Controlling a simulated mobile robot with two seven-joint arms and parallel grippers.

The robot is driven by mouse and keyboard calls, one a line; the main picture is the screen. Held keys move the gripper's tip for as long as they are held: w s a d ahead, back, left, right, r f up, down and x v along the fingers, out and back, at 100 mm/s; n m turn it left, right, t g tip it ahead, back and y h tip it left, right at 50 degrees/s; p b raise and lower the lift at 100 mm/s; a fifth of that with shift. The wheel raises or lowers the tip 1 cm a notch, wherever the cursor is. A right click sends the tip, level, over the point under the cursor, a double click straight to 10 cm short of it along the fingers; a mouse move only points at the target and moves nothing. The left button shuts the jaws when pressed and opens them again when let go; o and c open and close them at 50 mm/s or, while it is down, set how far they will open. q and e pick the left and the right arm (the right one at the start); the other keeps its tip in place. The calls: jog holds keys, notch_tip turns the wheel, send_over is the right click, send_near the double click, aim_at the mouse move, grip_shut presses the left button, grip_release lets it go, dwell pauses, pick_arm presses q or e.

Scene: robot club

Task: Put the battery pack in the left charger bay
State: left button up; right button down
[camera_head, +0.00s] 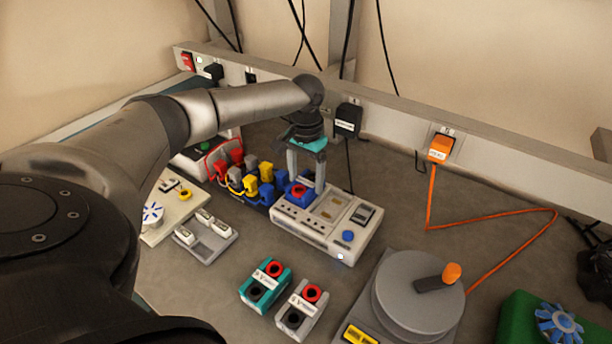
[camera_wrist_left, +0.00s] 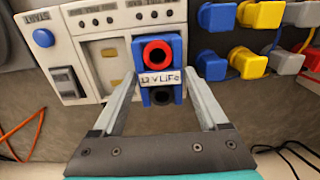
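The blue battery pack (camera_head: 301,194) with a red ring terminal stands in the left bay of the white charger (camera_head: 312,230). In the left wrist view the pack (camera_wrist_left: 173,52) shows its red and black terminals and a white label. My left gripper (camera_head: 306,184) points down over it, one finger on each side. In the left wrist view the fingers (camera_wrist_left: 162,80) look apart, with a thin gap at the pack's right side. How deep the pack sits is hard to tell. The charger's other bay (camera_wrist_left: 106,66) is empty. My right gripper is not in view.
A teal pack (camera_head: 257,293) and a grey pack (camera_head: 297,320) lie in front of the charger. A rack of coloured connectors (camera_head: 250,184) stands close behind left. A round grey turntable (camera_head: 405,290) is at front right. An orange cable (camera_head: 490,262) crosses the right bench.

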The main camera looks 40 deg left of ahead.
aim_at(306, 182)
pick_arm(q)
jog(key=o, duration=0.3)
jog(key=shift+r, duration=0.2)
notch_tip(306, 182, up, 12)
jog(key=shift+p, duration=0.75)
